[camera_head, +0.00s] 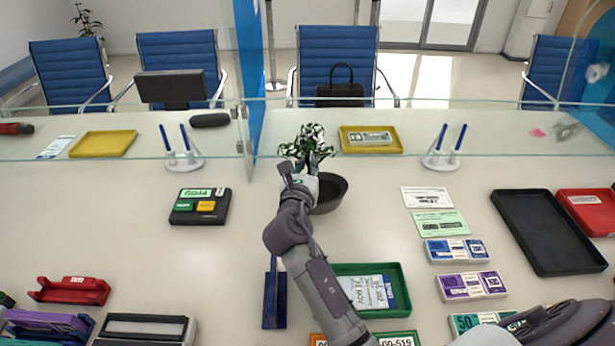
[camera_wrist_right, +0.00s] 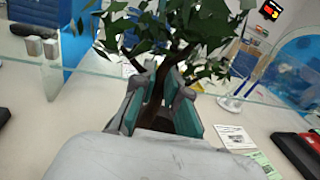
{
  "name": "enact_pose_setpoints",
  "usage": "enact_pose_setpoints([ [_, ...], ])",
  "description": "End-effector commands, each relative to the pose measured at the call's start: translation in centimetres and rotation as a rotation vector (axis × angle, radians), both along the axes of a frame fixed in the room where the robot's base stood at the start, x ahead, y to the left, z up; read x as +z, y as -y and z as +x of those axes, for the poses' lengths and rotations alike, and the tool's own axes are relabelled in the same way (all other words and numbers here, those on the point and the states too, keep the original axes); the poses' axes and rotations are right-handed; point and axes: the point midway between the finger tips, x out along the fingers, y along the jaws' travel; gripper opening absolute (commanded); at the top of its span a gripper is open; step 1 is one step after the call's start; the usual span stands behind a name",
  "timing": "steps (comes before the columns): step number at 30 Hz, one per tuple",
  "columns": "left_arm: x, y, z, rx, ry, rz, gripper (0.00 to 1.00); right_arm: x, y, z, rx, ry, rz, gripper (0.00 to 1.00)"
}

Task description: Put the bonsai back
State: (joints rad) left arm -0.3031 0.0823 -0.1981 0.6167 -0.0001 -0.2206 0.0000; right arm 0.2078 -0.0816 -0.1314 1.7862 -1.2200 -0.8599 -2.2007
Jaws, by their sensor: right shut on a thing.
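My right gripper (camera_head: 299,180) is at the trunk, between the leaves and the pot. In the right wrist view my gripper (camera_wrist_right: 160,100) has a finger on each side of the brown trunk (camera_wrist_right: 184,62) and is shut on it. The leaves spread above the fingers. My arm hides the left part of the pot. I cannot tell whether the pot touches the counter. My left gripper is not in view.
The glass screen (camera_head: 200,143) runs behind the bonsai. A yellow tray (camera_head: 398,148) and a pen stand (camera_head: 440,163) stand at the back right. A black box (camera_head: 200,218) lies left of the arm, a green tray (camera_head: 400,290) right of it. The counter between box and pot is clear.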

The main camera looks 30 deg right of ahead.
Motion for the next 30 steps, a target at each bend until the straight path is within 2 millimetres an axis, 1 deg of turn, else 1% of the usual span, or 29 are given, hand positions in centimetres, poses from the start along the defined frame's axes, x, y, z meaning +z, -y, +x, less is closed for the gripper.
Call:
enact_pose_setpoints([
  [2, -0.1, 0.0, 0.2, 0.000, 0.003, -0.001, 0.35, -0.1, 0.1, 0.6, 0.000, 0.005, -0.003, 0.00],
  [5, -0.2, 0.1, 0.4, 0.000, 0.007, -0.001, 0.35, -0.6, 0.1, 0.8, 0.000, 0.004, -0.003, 0.00],
  [9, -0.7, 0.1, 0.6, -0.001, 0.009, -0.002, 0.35, -2.7, 0.1, 0.7, 0.001, 0.000, -0.003, 0.00],
  [13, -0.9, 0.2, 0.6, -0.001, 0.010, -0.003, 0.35, -4.0, 0.1, 0.7, 0.001, 0.003, -0.003, 0.00],
  [26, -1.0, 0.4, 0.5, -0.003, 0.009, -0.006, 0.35, -4.5, 0.1, 0.7, 0.001, 0.003, -0.004, 0.00],
  [27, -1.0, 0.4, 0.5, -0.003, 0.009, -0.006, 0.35, -4.7, 0.1, 0.7, 0.000, -0.001, -0.001, 0.19],
  [29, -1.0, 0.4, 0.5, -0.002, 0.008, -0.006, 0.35, -4.7, 0.1, 0.7, 0.000, -0.001, -0.001, 0.29],
  [30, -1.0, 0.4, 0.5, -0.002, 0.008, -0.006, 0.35, -4.7, 0.1, 0.7, 0.000, 0.000, 0.000, 0.36],
])
